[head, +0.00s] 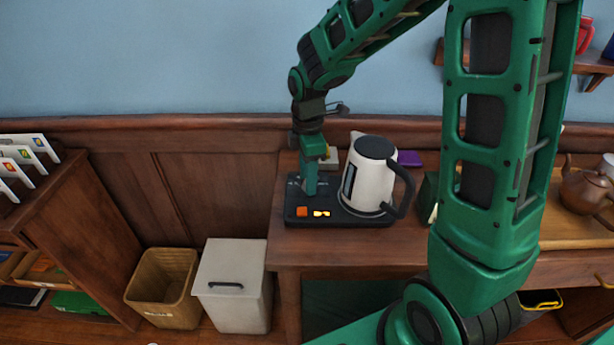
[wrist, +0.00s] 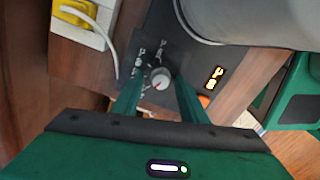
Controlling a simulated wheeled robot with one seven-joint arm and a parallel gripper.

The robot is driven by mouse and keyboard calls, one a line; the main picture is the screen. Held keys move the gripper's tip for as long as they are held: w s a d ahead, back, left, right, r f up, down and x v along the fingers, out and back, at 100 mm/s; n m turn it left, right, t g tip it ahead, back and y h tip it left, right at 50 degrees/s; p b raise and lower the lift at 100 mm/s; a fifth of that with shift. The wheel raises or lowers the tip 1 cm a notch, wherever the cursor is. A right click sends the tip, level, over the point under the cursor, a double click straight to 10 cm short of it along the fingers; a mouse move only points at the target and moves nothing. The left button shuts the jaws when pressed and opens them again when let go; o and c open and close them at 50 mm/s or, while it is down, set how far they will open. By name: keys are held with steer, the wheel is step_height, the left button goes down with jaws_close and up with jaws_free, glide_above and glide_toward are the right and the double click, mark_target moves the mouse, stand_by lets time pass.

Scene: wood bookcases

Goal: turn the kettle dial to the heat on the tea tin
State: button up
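The white kettle (head: 370,178) with a dark lid and handle stands on its black base (head: 358,220); its grey side shows in the wrist view (wrist: 245,20). The base has a lit yellow display (head: 321,213), also in the wrist view (wrist: 215,77), too small to read surely. The round pale dial (wrist: 160,78) has a red mark and printed markings around its upper left. My gripper (head: 309,190) points down over the base's left end; in the wrist view its fingers (wrist: 157,88) are open, either side of the dial, with gaps visible. A dark green box (head: 427,197), possibly the tea tin, is partly hidden by my arm.
An orange button (head: 302,211) sits beside the display. A purple item (head: 409,158) is behind the kettle; a brown teapot (head: 586,190) stands right. Bins stand left of the cabinet.

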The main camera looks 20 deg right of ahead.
jaws_close()
steer(key=shift+m, duration=0.4)
steer(key=m, duration=0.5)
steer(key=shift+w+r+m, duration=0.1)
steer(key=shift+m, duration=0.2)
steer(key=m, duration=1.3)
steer(key=shift+m, duration=0.3)
steer(key=m, duration=0.6)
steer(key=shift+w+m, duration=0.1)
steer(key=shift+m, duration=0.3)
